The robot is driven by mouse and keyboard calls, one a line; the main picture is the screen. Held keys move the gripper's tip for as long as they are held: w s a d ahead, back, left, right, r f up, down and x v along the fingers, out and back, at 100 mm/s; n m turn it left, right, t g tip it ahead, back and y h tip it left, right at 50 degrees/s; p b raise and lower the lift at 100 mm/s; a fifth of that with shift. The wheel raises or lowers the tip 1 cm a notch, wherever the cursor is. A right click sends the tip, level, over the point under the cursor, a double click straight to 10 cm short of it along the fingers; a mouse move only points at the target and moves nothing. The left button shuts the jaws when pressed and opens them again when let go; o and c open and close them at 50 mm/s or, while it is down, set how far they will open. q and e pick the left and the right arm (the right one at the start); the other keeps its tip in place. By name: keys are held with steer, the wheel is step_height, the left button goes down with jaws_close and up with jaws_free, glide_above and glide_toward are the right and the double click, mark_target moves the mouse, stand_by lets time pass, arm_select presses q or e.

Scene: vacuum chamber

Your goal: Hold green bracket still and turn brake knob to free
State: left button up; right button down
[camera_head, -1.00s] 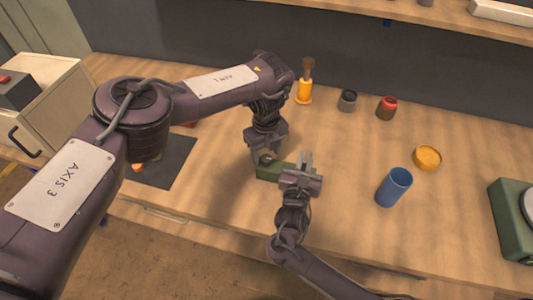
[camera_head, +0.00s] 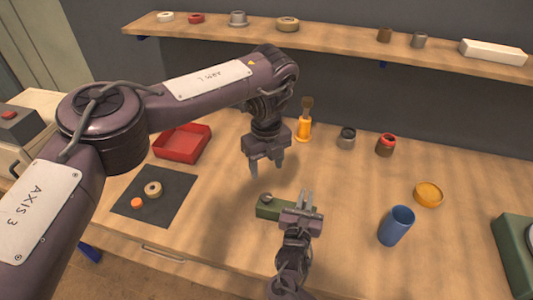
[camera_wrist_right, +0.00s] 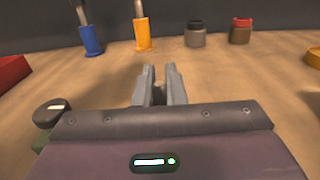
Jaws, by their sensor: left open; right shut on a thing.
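The green bracket (camera_head: 268,210) lies on the bench. Its dark round brake knob (camera_head: 265,198) is on top at the left end. In the right wrist view the knob (camera_wrist_right: 52,113) shows a pale mark across its top, and a sliver of green bracket (camera_wrist_right: 40,139) shows below. My right gripper (camera_head: 306,197) is shut on the bracket's right end; the gripped part is mostly hidden by the gripper body. Its fingers (camera_wrist_right: 159,72) stand close together in the wrist view. My left gripper (camera_head: 268,171) is open and empty, above and behind the knob, apart from it.
A dark mat (camera_head: 165,182) with an orange cap (camera_head: 137,203) and a ring (camera_head: 153,189) lies left, a red tray (camera_head: 183,143) behind it. An orange-handled tool (camera_head: 304,124) and jars stand at the back. A blue cup (camera_head: 396,227) and yellow dish (camera_head: 428,194) are right.

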steer(key=c, duration=1.4)
jaws_free()
